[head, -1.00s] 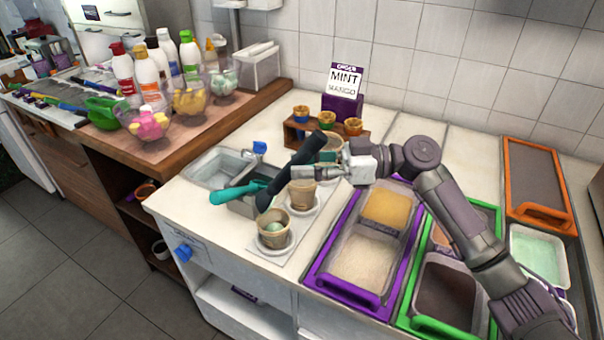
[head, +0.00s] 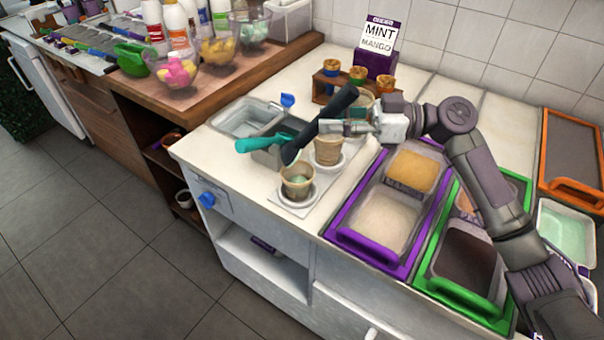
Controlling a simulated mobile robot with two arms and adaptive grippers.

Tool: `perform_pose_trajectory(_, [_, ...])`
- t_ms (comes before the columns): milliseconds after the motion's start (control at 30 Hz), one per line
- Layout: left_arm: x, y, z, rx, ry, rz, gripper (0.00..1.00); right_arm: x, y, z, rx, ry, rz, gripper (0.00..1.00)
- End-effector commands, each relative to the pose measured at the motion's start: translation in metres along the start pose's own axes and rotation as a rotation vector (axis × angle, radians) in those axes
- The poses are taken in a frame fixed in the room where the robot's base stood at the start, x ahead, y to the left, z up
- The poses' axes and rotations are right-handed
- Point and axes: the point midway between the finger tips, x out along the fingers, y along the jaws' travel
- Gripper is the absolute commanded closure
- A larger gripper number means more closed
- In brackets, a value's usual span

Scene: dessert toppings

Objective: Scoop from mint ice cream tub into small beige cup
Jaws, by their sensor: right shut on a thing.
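My right gripper (head: 345,127) is shut on a dark scoop (head: 322,128), held slanted above the counter. The scoop's lower end is above and just behind the front beige cup (head: 297,190), apart from it in the picture. That cup stands upright on a white holder and has pale green mint ice cream (head: 297,181) in it. A second beige cup (head: 328,153) stands behind it, and its inside is hard to see. The mint ice cream tub (head: 566,236), white with pale green contents, is at the far right beyond my arm. My left gripper is out of view.
A purple-rimmed tray (head: 370,247) and a green-rimmed tray (head: 460,300) hold other tubs under my right arm. A mint and mango sign (head: 380,38) stands behind a wooden cup rack (head: 322,87).

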Motion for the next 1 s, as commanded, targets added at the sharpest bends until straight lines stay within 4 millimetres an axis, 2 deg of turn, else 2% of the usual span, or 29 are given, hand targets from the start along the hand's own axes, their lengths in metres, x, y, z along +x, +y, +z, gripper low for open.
perform_pose_trajectory(167, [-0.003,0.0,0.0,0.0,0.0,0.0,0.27,-0.001,0.0,-0.011,-0.002,0.002,0.0,1.0])
perform_pose_trajectory(533, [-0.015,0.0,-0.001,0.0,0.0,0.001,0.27,-0.003,0.0,-0.055,-0.002,0.001,-0.001,1.0])
perform_pose_trajectory(933, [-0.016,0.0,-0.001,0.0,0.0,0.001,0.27,-0.003,0.0,-0.061,-0.001,0.0,0.0,1.0])
perform_pose_trajectory(1000, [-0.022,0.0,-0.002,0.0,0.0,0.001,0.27,-0.003,0.0,-0.065,-0.002,-0.021,0.0,1.0])
